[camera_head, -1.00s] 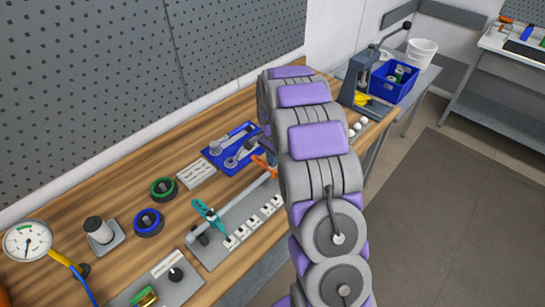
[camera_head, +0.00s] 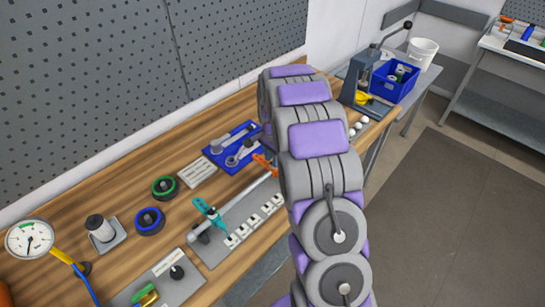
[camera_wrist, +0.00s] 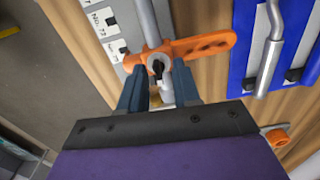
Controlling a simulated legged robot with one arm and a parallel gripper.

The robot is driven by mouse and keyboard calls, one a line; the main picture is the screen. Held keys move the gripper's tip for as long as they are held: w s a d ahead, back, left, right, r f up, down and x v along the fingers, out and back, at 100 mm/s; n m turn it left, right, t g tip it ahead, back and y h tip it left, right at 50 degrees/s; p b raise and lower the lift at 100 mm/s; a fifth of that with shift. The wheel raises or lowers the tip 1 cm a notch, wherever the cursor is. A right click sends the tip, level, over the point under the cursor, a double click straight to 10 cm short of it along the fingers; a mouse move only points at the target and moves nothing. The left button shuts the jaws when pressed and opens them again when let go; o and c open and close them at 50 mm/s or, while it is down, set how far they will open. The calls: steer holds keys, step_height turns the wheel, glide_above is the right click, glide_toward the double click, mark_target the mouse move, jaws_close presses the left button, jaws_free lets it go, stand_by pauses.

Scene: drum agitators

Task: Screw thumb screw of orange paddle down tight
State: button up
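The orange paddle (camera_wrist: 205,46) sits on a grey shaft (camera_wrist: 147,20) in the wrist view. My gripper (camera_wrist: 159,72) is over the hub, one finger on each side of the screw. The fingers are apart, with a visible gap around the screw; the tips' exact depth is hard to tell. In the head view the orange paddle (camera_head: 264,163) shows only partly, beside my arm, which hides my gripper. A teal paddle (camera_head: 209,213) is on the same shaft, nearer the camera.
A grey base plate with white labels (camera_head: 232,240) lies under the shaft. A blue tray with tools (camera_head: 222,160) lies close behind it, also in the wrist view (camera_wrist: 243,60). Several round knobs, a gauge (camera_head: 29,240) and a control box stand left on the wooden bench.

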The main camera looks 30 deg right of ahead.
step_height(320, 180, up, 17)
steer(key=p, duration=0.2)
steer(key=shift+r, duration=0.15)
stand_by(0.6)
steer(key=s+a+r+n+b, duration=0.1)
steer(key=s+a+r+n, duration=0.25)
steer(key=s+a, duration=0.5)
steer(key=s+a+f+n, duration=0.1)
steer(key=s+a+n, duration=0.1)
steer(key=s, duration=0.8)
steer(key=s+a+f+n+g+b, duration=0.1)
steer(key=s+n, duration=0.4)
steer(key=s, duration=0.6)
steer(key=s+a+f+n+b, duration=0.1)
steer(key=s+a+n, duration=0.3)
steer(key=s, duration=0.6)
steer(key=shift+s+a+f+g, duration=0.4)
steer(key=shift+f, duration=0.5)
